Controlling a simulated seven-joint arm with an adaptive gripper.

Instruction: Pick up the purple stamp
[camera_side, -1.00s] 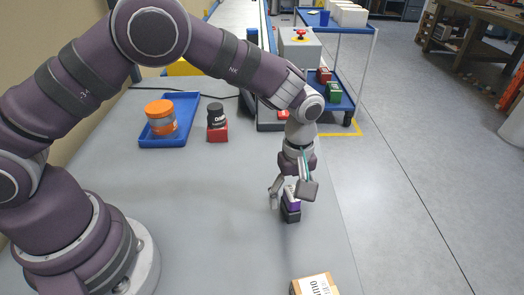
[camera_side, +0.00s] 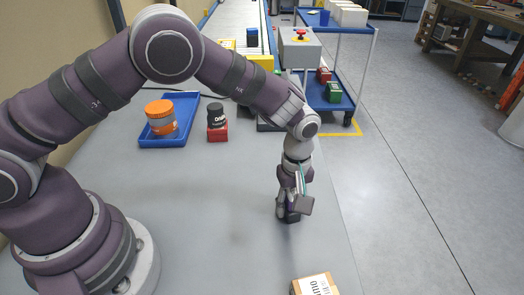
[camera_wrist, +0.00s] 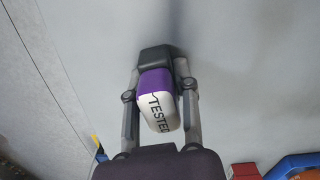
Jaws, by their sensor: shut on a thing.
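The purple stamp (camera_wrist: 158,100) shows in the wrist view between my two fingers, with a purple band, a white face lettered "TESTED" and a dark base. My gripper (camera_side: 289,212) is shut on it, one finger on each side. In the side view the stamp is mostly hidden by the fingers; its dark base (camera_side: 293,217) shows below them, at or very near the table top. I cannot tell whether the base touches the table.
A blue tray (camera_side: 190,138) holds an orange-lidded jar (camera_side: 161,117). A cardboard box (camera_side: 314,285) sits at the front edge. The grey table (camera_side: 190,220) around the stamp is clear.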

